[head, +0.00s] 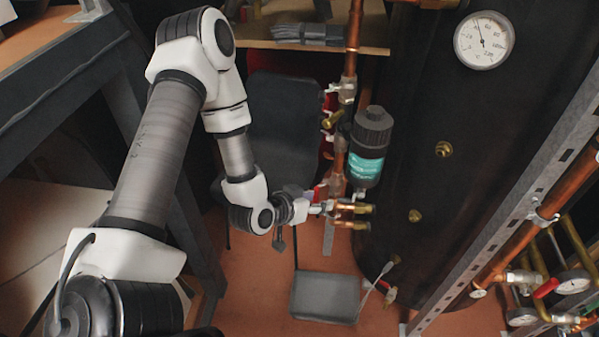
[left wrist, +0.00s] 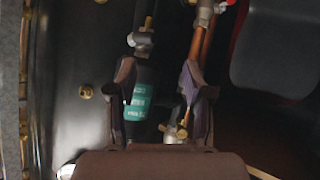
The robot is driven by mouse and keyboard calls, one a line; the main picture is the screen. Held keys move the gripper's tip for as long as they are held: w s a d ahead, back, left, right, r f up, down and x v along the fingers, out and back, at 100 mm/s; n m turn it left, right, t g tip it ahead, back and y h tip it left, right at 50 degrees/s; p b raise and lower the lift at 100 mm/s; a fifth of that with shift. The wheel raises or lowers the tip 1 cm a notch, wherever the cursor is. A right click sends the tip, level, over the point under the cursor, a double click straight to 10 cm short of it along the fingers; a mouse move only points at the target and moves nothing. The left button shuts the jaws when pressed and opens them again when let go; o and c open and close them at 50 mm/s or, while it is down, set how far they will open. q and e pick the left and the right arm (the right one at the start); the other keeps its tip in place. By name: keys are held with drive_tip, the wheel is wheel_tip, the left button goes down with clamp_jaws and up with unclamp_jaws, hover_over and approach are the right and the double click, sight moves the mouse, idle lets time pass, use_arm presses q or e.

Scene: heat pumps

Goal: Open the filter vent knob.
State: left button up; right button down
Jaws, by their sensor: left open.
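The filter (head: 367,160) is a black upright cylinder with a teal label and a ridged dark cap (head: 373,122), mounted on copper pipework beside the tank. In the left wrist view the filter (left wrist: 141,100) appears upside down, between my finger outlines. I cannot clearly pick out the vent knob. My left gripper (head: 309,208) is low and left of the filter, close to the valves under it. In the left wrist view its two fingers (left wrist: 157,80) are spread apart, with nothing visibly held. My gripper body hides the lower part of that view. My right gripper is not visible.
A large dark tank (head: 430,180) with a dial gauge (head: 484,40) stands to the right. A vertical copper pipe (head: 350,50) and a red valve handle (head: 320,193) are close to my gripper. A grey chair (head: 283,120) stands behind. A metal rail (head: 500,190) crosses the right.

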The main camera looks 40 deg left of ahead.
use_arm(q)
drive_tip(key=s+d+f+g, duration=0.2)
drive_tip(key=s+f+g, duration=0.1)
drive_tip(key=s+f, duration=0.2)
drive_tip(key=s+d+f+g+p, duration=0.1)
drive_tip(key=s+d+f+g, duration=0.2)
drive_tip(key=s, duration=0.4)
wheel_tip(320, 180, down, 2)
drive_tip(key=shift+s+m+g, duration=0.3)
drive_tip(key=shift+g, duration=0.3)
drive_tip(key=shift+d, duration=0.1)
drive_tip(key=s+d+f+g+y+p, duration=0.1)
drive_tip(key=s+g, duration=0.3)
drive_tip(key=s, duration=0.7)
drive_tip(key=shift+d+f+p, duration=0.15)
drive_tip(key=shift+f+p, duration=0.2)
drive_tip(key=shift+f, duration=0.55)
drive_tip(key=shift+d+y, duration=0.1)
drive_tip(key=shift+y, duration=0.2)
